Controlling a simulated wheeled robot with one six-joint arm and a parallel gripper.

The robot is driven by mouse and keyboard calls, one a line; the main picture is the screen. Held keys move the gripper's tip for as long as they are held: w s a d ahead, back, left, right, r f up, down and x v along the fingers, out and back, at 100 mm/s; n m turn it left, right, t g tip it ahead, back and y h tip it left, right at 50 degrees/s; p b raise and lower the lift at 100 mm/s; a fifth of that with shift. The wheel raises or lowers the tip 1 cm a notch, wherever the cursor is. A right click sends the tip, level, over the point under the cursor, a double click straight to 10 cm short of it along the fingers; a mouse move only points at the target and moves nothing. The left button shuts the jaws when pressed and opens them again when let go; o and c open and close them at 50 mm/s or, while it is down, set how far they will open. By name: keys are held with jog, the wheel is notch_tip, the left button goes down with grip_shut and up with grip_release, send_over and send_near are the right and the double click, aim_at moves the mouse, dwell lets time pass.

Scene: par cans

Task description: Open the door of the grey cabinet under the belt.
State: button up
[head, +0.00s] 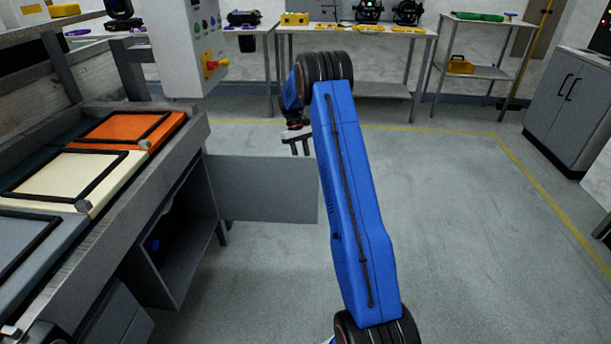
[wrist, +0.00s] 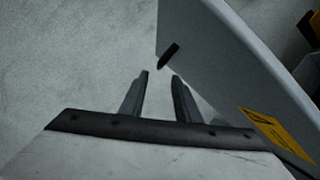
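The grey cabinet (head: 190,235) stands under the belt (head: 95,205) at the left in the head view. Its grey door (head: 265,190) stands swung out wide into the room, and the dark inside shows. In the wrist view the door (wrist: 215,60) fills the upper right, with a short black handle (wrist: 168,55) and a yellow label (wrist: 280,135). My gripper (head: 298,148) is beside the door's outer end, near its top edge in the head view. In the wrist view my gripper (wrist: 160,74) is open and empty, its fingertips just short of the handle, with no visible contact.
Orange (head: 130,130) and cream (head: 70,172) panels lie on the belt. A grey control box (head: 187,45) with a red-yellow switch stands behind it. Benches (head: 350,32) line the back wall. A dark blue object (head: 155,245) shows inside the cabinet. Floor right of the door is clear.

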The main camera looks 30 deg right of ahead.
jog(key=v, duration=0.6)
jog(key=shift+r, duration=0.35)
jog(key=shift+w, duration=0.15)
jog(key=s+a+r+t, duration=0.2)
jog(key=s+a+r, duration=0.7)
jog(key=s+r, duration=0.2)
jog(key=s+a+r+t, duration=0.2)
jog(key=s+a+r, duration=0.6)
jog(key=s+r, duration=0.3)
jog(key=s+a+r+t, duration=0.15)
jog(key=s+a, duration=0.25)
jog(key=s, duration=0.4)
jog(key=s+a+r+t, duration=0.1)
jog(key=s+a+t, duration=0.15)
jog(key=s, duration=0.55)
jog(key=s+a+f, duration=0.2)
jog(key=s+f, duration=0.1)
jog(key=s, duration=0.4)
jog(key=s+a+f+t, duration=0.1)
jog(key=s+a+f, duration=0.1)
jog(key=s, duration=0.4)
jog(key=shift+s+a+f, duration=0.2)
jog(key=shift+s+f, duration=0.15)
jog(key=shift+f, duration=0.15)
